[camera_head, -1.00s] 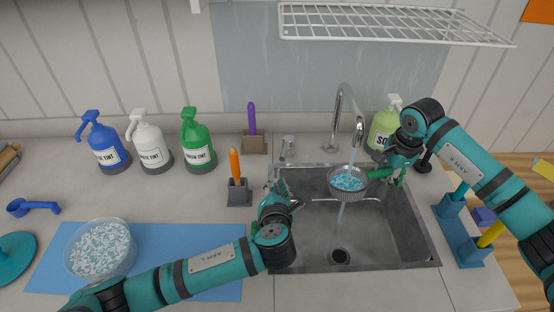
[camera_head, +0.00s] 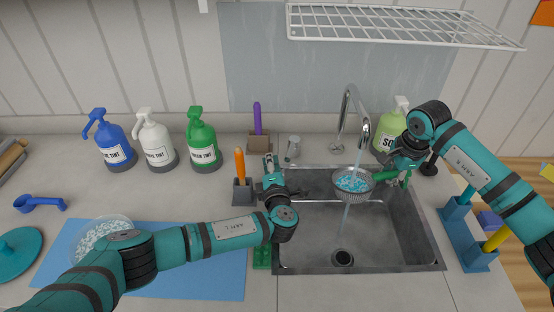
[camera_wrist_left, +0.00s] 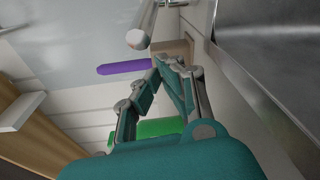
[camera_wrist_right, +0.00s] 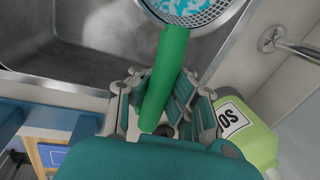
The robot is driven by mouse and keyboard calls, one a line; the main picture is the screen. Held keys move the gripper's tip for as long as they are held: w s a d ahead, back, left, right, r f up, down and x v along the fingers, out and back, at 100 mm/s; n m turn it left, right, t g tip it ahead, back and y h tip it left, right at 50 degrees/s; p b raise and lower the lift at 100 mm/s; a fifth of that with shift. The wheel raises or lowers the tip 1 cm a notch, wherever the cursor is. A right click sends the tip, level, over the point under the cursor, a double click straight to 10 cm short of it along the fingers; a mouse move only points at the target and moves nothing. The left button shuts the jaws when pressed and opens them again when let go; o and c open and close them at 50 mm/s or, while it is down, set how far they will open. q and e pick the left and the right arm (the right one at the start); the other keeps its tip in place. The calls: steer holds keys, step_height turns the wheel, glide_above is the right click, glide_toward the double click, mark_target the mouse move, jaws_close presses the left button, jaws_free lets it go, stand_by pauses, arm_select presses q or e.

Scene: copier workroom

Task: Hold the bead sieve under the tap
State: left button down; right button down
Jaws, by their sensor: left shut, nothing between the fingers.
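The bead sieve (camera_head: 340,189), a round mesh bowl with light blue beads, is over the sink under the tap (camera_head: 363,125). A water stream from the tap falls into it. My right gripper (camera_head: 387,177) is shut on the sieve's green handle, which also shows between its fingers in the right wrist view (camera_wrist_right: 164,85). My left gripper (camera_head: 269,164) is shut and empty at the sink's back left corner, between the orange-handled tool and a short grey post (camera_head: 292,149). Its closed fingers also show in the left wrist view (camera_wrist_left: 170,65).
The grey sink (camera_head: 315,243) has free room at the front. Blue, white and green tint bottles (camera_head: 203,150) stand back left. A soap bottle (camera_head: 388,130) stands behind my right gripper. A bead bowl (camera_head: 85,238) is partly hidden by my left arm. A wire rack (camera_head: 400,22) hangs above.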

arm_select(q)
steer(key=shift+w+d, duration=0.3)
steer(key=shift+w, duration=0.05)
steer(key=shift+d, duration=0.3)
steer(key=shift+s+d+r, duration=0.15)
steer(key=shift+d+r, duration=0.05)
steer(key=shift+d, duration=0.15)
steer(key=shift+s+d, duration=0.2)
steer(key=shift+d, duration=0.35)
steer(key=shift+s+d, duration=0.2)
steer(key=shift+d, duration=0.45)
steer(key=shift+s+a+f, duration=0.1)
steer(key=shift+a+f, duration=0.05)
steer(key=shift+a, duration=0.4)
steer(key=shift+s+a+f, duration=0.1)
steer(key=shift+a+f, duration=0.05)
steer(key=shift+a, duration=0.35)
steer(key=s+d, duration=0.4)
steer(key=s, duration=0.6)
steer(key=shift+s+d+r, duration=0.4)
steer(key=shift+r, duration=0.05)
